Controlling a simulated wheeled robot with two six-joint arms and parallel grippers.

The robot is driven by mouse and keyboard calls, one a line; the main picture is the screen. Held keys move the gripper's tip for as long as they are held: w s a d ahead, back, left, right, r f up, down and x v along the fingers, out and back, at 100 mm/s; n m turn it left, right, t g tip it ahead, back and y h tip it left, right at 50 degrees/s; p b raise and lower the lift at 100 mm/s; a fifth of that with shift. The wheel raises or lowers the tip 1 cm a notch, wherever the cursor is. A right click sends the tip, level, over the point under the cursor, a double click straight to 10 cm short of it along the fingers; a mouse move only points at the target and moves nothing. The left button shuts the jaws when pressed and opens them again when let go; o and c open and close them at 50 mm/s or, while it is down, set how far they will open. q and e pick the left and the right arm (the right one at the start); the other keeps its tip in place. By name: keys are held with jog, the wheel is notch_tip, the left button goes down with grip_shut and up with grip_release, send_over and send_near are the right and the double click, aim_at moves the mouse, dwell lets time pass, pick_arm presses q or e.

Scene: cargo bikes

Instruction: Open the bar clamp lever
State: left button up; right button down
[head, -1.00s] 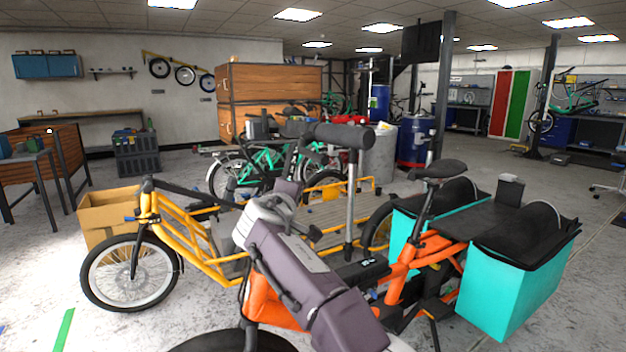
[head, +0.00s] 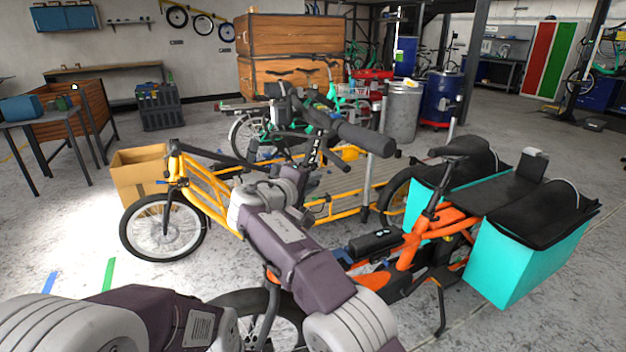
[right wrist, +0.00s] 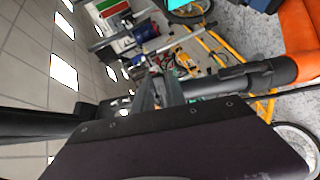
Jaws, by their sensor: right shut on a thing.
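The orange cargo bike (head: 408,250) stands in front of me, with its black handlebar (head: 366,139) upper centre in the head view. My right gripper (head: 303,172) is at the bike's front, below and left of the bar's grip end. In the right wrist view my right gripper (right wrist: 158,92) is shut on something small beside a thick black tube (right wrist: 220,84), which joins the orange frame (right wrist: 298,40). The clamp lever cannot be told apart there; the fingers and dark parts cover that spot. My left arm shows at the lower left of the head view, but its gripper does not.
A yellow cargo bike (head: 205,196) stands close behind, with a cardboard box (head: 140,172) at its front. Turquoise panniers (head: 520,262) with black covers flank the orange bike's rear. Open concrete floor lies at left and right.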

jog(key=shift+a+f, duration=0.1)
jog(key=c, duration=1.4)
grip_release()
jog(key=shift+o, duration=0.2)
jog(key=v, duration=0.9)
